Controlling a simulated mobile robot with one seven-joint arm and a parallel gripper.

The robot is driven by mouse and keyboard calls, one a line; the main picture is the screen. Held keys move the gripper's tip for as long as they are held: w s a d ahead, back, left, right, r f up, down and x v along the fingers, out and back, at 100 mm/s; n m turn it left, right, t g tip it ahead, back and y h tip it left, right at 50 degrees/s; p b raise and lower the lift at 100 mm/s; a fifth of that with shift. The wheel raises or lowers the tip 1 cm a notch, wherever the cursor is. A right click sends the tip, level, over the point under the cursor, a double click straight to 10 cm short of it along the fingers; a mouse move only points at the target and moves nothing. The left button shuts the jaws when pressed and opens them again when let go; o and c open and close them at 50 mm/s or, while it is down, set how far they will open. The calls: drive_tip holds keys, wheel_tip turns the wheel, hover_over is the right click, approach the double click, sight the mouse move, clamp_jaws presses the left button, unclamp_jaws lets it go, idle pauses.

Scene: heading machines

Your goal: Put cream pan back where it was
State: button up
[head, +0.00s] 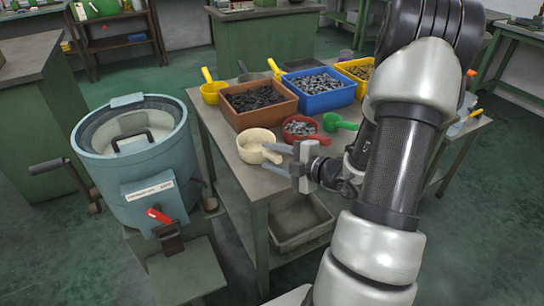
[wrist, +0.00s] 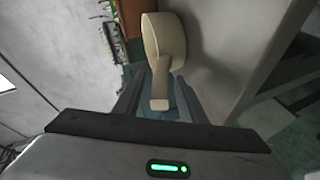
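The cream pan (head: 251,147) stands on the near end of the table, its stubby handle pointing right, toward my gripper (head: 296,164). In the wrist view, the cream pan (wrist: 151,38) lies ahead of my gripper (wrist: 164,84), with its handle reaching back between the two fingers. The fingers look spread, with gaps on both sides of the handle. My gripper seems open around the handle, not closed on it. The pan's underside is hidden.
On the table (head: 228,147) are a red bowl (head: 301,136), a green scoop (head: 340,122), a brown bin (head: 262,116), a blue bin (head: 322,104) and a yellow scoop (head: 210,92). A blue drum machine (head: 135,175) with a red lever stands left. A grey tray (head: 290,240) sits below.

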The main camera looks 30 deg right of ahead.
drive_tip(key=shift+r, duration=0.2)
drive_tip(key=p+v, duration=0.3)
drive_tip(key=v, duration=0.9)
drive_tip(key=shift+p, duration=0.35)
